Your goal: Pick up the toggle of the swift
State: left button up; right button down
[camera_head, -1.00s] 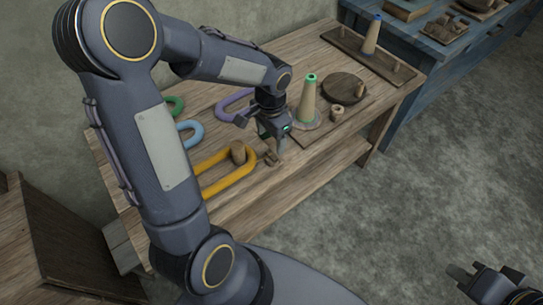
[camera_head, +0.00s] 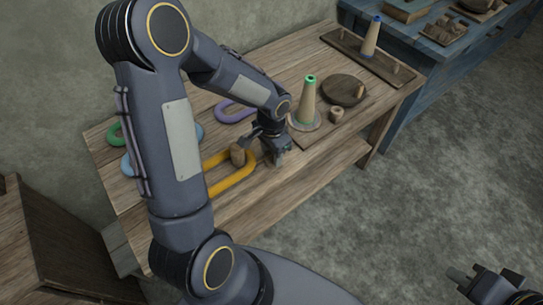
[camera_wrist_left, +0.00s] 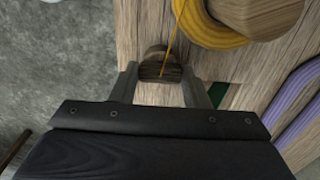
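The toggle (camera_wrist_left: 160,66) is a small dark brown wooden piece with a yellow yarn running over it, seen in the left wrist view. My left gripper (camera_wrist_left: 160,74) is open, with one finger on each side of the toggle and small gaps showing. In the head view, my left gripper (camera_head: 276,160) is low over the table's front edge and hides most of the toggle. The swift's wooden post (camera_head: 238,155) stands inside a yellow skein (camera_head: 232,180) just left of it. My right gripper (camera_head: 466,273) is open and empty at the lower right, away from the table.
The wooden table (camera_head: 300,165) also holds a purple skein (camera_head: 228,112), a blue skein (camera_head: 127,165) and a green skein (camera_head: 115,133). A cone with a green top (camera_head: 308,100) and a round dark disc (camera_head: 343,89) stand to the right of my left gripper.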

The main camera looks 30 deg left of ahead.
pick_arm(q)
jog(key=c, duration=0.4)
jog(key=shift+r, duration=0.1)
